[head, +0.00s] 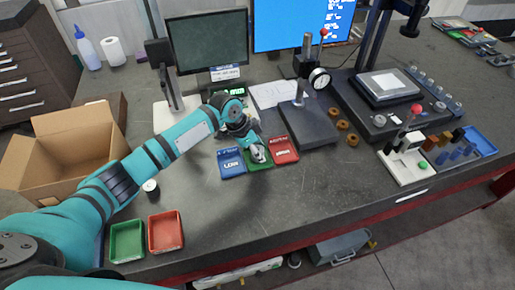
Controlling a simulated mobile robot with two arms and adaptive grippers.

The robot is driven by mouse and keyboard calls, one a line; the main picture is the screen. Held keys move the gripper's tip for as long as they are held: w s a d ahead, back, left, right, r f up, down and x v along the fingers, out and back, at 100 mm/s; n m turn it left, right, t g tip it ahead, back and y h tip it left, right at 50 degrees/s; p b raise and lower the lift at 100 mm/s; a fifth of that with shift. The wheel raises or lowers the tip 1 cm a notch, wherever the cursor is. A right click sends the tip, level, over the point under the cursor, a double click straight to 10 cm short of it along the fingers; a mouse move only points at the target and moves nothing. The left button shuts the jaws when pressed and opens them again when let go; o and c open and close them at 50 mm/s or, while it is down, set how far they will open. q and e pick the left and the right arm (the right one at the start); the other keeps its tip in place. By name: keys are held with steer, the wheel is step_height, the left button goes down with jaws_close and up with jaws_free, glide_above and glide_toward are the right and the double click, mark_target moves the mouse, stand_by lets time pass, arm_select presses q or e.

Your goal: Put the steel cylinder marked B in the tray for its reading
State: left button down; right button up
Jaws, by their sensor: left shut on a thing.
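My left gripper (257,151) reaches in from the left and is low over the small green tray (251,166) in the middle of a row of three. It is shut on a small silvery thing, probably the steel cylinder, which the fingers mostly hide; no letter on it can be read. I cannot tell whether it touches the tray floor. A blue tray (232,172) with a light label adjoins on the left, and a red tray (283,157) on the right. My right gripper is not in view.
A dial gauge stand (313,128) stands right of the trays, with brown rings (342,125) beside it. Another green tray (127,255) and red tray (165,247) lie at the front left. An open cardboard box (50,185) is at left. The bench front centre is clear.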

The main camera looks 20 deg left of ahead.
arm_select(q)
steer(key=c, duration=1.1)
jaws_free()
steer(key=shift+f, duration=0.15)
steer(key=b+v, duration=0.2)
steer(key=v, duration=1)
steer(key=shift+b, duration=0.35)
